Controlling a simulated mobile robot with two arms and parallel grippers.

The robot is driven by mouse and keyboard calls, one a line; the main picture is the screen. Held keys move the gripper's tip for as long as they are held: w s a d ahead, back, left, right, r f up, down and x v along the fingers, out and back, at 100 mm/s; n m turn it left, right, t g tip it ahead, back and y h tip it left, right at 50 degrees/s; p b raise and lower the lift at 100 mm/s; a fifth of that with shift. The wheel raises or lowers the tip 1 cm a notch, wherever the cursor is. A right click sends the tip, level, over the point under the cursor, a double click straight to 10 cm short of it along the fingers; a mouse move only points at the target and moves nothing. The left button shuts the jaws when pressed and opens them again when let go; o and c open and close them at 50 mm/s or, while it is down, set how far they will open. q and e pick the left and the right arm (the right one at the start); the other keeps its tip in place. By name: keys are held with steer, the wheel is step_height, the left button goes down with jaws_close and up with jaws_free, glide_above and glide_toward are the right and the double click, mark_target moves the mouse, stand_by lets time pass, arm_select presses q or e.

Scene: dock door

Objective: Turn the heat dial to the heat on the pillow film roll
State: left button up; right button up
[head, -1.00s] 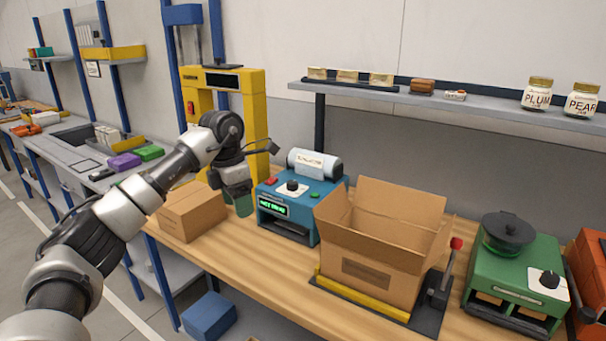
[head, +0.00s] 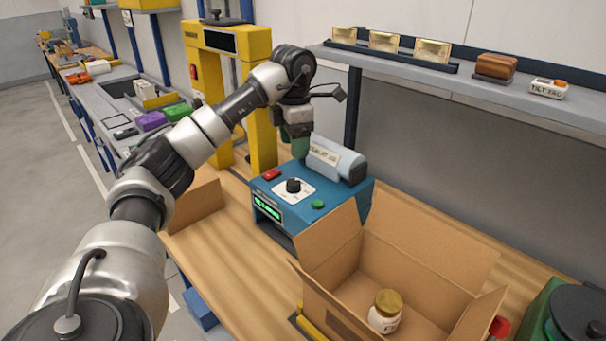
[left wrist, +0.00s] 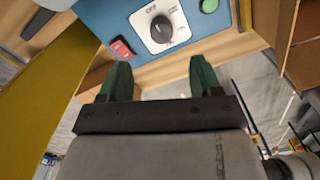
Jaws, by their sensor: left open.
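A blue machine (head: 330,206) stands on the wooden bench. On its top are a black heat dial (head: 293,186) on a white plate, a red switch (head: 271,174) and a green button (head: 318,204). The pillow film roll (head: 345,163) lies at its back; its label is too small to read surely. My left gripper (head: 300,150) hangs above the machine's rear, by the roll's left end, apart from the dial. In the left wrist view the open green fingers (left wrist: 160,76) are empty, with the dial (left wrist: 162,30) beyond them and "OFF" printed beside it. My right gripper is not in view.
An open cardboard box (head: 430,258) with a jar (head: 386,311) inside stands right of the machine. A yellow frame (head: 262,135) stands behind left, a smaller carton (head: 196,204) at left. A shelf (head: 480,90) with small goods runs above.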

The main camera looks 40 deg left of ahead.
mark_target(293, 182)
arm_select(q)
steer(key=f, duration=0.8)
steer(key=shift+s+f+p, duration=0.25)
steer(key=shift+f+p, duration=0.05)
steer(key=shift+p, duration=0.1)
steer(key=shift+f, duration=0.7)
steer(key=shift+c, duration=0.4)
steer(key=c, duration=0.8)
